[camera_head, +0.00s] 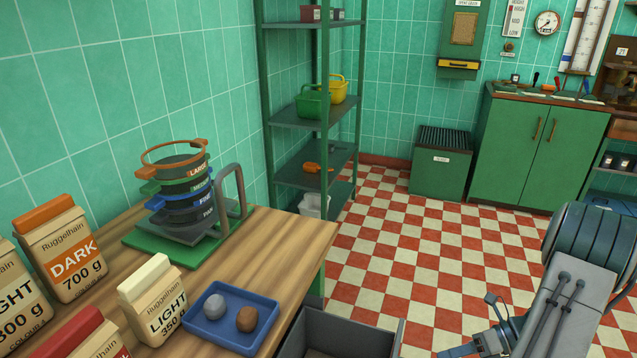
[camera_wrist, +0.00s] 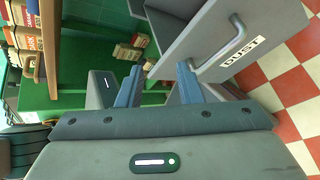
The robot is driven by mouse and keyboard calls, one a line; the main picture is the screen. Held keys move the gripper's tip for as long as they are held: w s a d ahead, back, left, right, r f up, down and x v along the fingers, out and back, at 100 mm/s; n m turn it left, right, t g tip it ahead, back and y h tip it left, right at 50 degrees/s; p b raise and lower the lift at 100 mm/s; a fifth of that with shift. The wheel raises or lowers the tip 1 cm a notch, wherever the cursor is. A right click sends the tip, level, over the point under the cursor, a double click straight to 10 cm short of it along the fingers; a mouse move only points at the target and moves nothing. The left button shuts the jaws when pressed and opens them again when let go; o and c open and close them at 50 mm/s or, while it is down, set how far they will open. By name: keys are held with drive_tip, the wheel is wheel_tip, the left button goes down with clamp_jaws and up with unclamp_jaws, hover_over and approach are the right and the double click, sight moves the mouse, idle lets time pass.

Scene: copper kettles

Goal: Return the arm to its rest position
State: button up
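My gripper (camera_wrist: 160,72) shows in the wrist view with its two blue-grey fingers apart and nothing between them. Beyond the fingertips, to the upper right, is a grey box front with a bar handle and a DUST label (camera_wrist: 240,52). The fingers look close to it, but I cannot tell whether they touch it. In the head view my arm (camera_head: 580,285) comes in from the lower right, over the checkered floor. The fingertips cannot be made out there.
A wooden bench (camera_head: 285,240) at left holds paper bags, a sieve stack (camera_head: 180,190) and a blue tray (camera_head: 232,315) with two lumps. A grey open bin (camera_head: 345,335) stands beside it. A green shelf rack (camera_head: 310,125) and cabinet (camera_head: 540,150) stand behind. The mid floor is clear.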

drive_tip(key=s+a+r+n+h+p, duration=0.2)
drive_tip(key=a+r+n+h+p, duration=0.2)
drive_tip(key=r+n, duration=0.6)
drive_tip(key=s+a+r+n+t+h+p, duration=0.1)
drive_tip(key=s+a+r+n+h+p, duration=0.2)
drive_tip(key=a+r+n+p, duration=0.3)
drive_tip(key=s+a+r+n+h+p, duration=0.3)
drive_tip(key=a+r+n+h+p, duration=0.2)
drive_tip(key=r+n, duration=1)
wheel_tip(320, 180, up, 5)
drive_tip(key=shift+a+r+t+h, duration=0.1)
drive_tip(key=shift+a+t+h, duration=0.25)
drive_tip(key=shift+a, duration=0.7)
drive_tip(key=shift+s, duration=0.1)
